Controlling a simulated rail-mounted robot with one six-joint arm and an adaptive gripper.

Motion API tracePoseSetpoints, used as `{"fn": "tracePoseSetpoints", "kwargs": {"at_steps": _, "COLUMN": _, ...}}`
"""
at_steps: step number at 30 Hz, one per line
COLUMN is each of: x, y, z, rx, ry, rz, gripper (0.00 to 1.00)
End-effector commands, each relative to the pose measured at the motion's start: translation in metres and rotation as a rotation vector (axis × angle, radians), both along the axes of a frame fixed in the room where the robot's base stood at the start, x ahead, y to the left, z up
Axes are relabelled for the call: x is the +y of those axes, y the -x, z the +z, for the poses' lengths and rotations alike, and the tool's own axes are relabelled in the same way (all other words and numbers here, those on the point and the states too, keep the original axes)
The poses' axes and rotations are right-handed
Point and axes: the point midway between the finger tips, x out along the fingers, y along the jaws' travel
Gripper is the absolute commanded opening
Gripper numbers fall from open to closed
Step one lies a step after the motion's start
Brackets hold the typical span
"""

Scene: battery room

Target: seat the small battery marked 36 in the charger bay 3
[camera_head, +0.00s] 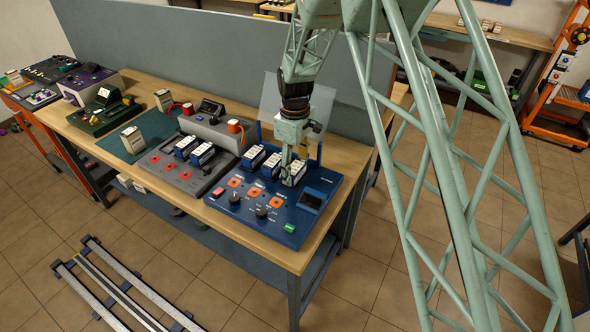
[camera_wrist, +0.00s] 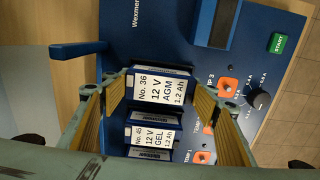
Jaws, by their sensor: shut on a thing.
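The small battery marked No. 36, 12 V AGM (camera_wrist: 162,88), is between the two fingers of my gripper (camera_wrist: 158,97) in the wrist view. My gripper is shut on it, one finger at each side. In the head view my gripper (camera_head: 293,165) points down over the right-hand end of the battery row on the blue charger (camera_head: 262,212), with the battery (camera_head: 297,176) under it. The battery is in line with the TEMP 3 label, at bay 3. Its lower part is hidden, so I cannot tell whether it rests fully on the bay floor.
A battery marked No. 45, 12 V GEL (camera_wrist: 152,136), stands close beside it, with another beyond. A grey charger (camera_head: 180,170) with batteries stands to the left.

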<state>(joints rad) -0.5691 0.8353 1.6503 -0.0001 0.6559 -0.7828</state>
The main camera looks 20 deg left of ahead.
Motion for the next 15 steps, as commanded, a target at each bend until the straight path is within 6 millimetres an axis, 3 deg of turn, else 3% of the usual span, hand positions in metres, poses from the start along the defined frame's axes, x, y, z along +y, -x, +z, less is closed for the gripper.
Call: {"fn": "tracePoseSetpoints", "kwargs": {"at_steps": 15, "x": 0.0002, "y": -0.0002, "z": -0.0056, "rx": 0.0, "ry": 0.0, "rz": 0.0, "gripper": 0.35}}
